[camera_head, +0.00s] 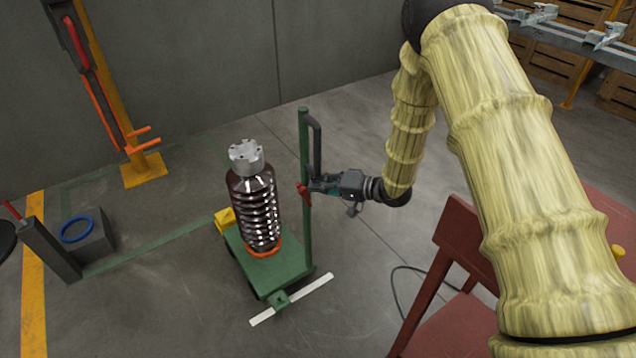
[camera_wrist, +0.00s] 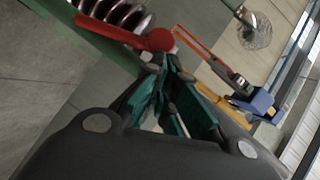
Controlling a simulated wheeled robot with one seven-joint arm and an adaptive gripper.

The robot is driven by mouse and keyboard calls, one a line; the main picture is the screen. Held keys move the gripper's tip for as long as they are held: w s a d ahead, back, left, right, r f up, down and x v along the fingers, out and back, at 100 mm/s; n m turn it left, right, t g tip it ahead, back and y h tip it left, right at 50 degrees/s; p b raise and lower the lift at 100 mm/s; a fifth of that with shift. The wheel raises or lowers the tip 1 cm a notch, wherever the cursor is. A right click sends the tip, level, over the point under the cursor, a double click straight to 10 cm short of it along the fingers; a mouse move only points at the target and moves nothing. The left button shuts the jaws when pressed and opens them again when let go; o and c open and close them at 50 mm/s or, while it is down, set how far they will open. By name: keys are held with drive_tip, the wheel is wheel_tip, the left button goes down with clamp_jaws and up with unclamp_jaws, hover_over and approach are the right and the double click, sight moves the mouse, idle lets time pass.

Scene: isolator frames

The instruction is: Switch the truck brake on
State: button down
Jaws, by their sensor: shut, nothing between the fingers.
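The green truck (camera_head: 262,268) stands on the floor and carries a dark brown ribbed insulator (camera_head: 254,208) with a grey metal cap. A green post (camera_head: 306,235) rises from the truck's right side, with a dark handle near its top. A small red brake lever (camera_head: 303,193) sits on the post; in the wrist view it is a red bar with a round knob (camera_wrist: 158,40). My gripper (camera_head: 316,186) is level with the lever, at the right of the post. Its teal fingers (camera_wrist: 170,72) are shut and empty, close to the knob. I cannot tell whether they touch it.
A white strip (camera_head: 292,299) lies on the floor before the truck. A dark red frame (camera_head: 450,270) stands at the right, below my arm. A yellow post with orange prongs (camera_head: 143,140) stands at the back left. A grey block with a blue ring (camera_head: 76,229) is at the left.

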drive_tip(key=w+r+p+v, duration=0.1)
drive_tip(key=w+p+v, duration=0.1)
drive_tip(key=v, duration=1)
drive_tip(key=shift+d+r+p, duration=0.35)
drive_tip(key=shift+d+p, duration=0.3)
